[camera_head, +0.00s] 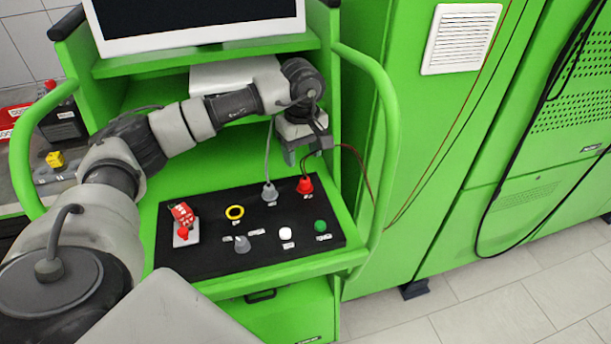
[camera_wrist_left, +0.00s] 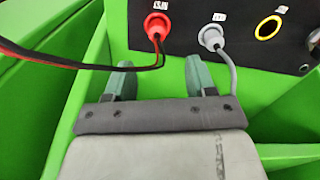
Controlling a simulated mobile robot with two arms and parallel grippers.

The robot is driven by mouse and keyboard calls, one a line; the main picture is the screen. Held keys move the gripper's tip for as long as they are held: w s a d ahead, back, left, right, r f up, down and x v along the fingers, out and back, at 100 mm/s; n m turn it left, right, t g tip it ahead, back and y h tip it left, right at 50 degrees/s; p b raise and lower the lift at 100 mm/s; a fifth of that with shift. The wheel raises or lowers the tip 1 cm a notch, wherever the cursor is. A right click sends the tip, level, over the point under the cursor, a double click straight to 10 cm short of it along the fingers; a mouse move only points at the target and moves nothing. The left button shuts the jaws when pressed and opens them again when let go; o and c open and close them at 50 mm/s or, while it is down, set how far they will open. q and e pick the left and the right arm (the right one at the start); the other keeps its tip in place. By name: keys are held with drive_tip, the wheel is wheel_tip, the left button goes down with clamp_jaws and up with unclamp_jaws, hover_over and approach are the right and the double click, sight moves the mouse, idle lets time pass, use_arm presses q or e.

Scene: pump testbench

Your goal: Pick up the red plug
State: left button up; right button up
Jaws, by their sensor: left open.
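The red plug (camera_head: 305,185) sits in the black control panel (camera_head: 205,258) at its back right, with a cable running out of it. In the left wrist view the red plug (camera_wrist_left: 158,25) is at the top, with dark and red wires leading off to the left. My left gripper (camera_head: 304,160) hangs just above and behind the red plug, open and empty. In the left wrist view its two fingers (camera_wrist_left: 163,78) point toward the panel, apart from the plug. My right gripper is not in view.
A grey plug (camera_head: 269,192) with a grey cable stands left of the red one. The panel also holds a yellow ring (camera_head: 235,212), a red switch (camera_head: 183,215), white (camera_head: 286,233) and green (camera_head: 320,227) buttons. A green rail (camera_head: 388,140) curves along the right.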

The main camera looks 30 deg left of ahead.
sight(305, 179)
use_arm(q)
drive_tip(key=shift+s+d+f, duration=0.1)
drive_tip(key=shift+s+f, duration=0.1)
drive_tip(key=shift+f, duration=0.35)
drive_tip(key=shift+s+d+f, duration=0.1)
drive_tip(key=shift+s+f, duration=0.05)
drive_tip(key=shift+f, duration=0.35)
drive_tip(key=shift+f+p, duration=0.3)
drive_tip(key=shift+f, duration=0.1)
drive_tip(key=shift+w+f, duration=0.2)
drive_tip(key=shift+f, duration=0.1)
drive_tip(key=f+p, duration=0.2)
drive_tip(key=f, duration=0.1)
drive_tip(key=shift+w+d+f, duration=0.1)
drive_tip(key=shift+d+f, duration=0.1)
drive_tip(key=shift+f, duration=0.1)
drive_tip(key=shift+f+p, duration=0.3)
drive_tip(key=shift+f, duration=0.3)
drive_tip(key=shift+c, duration=1)
drive_tip(key=c, duration=0.7)
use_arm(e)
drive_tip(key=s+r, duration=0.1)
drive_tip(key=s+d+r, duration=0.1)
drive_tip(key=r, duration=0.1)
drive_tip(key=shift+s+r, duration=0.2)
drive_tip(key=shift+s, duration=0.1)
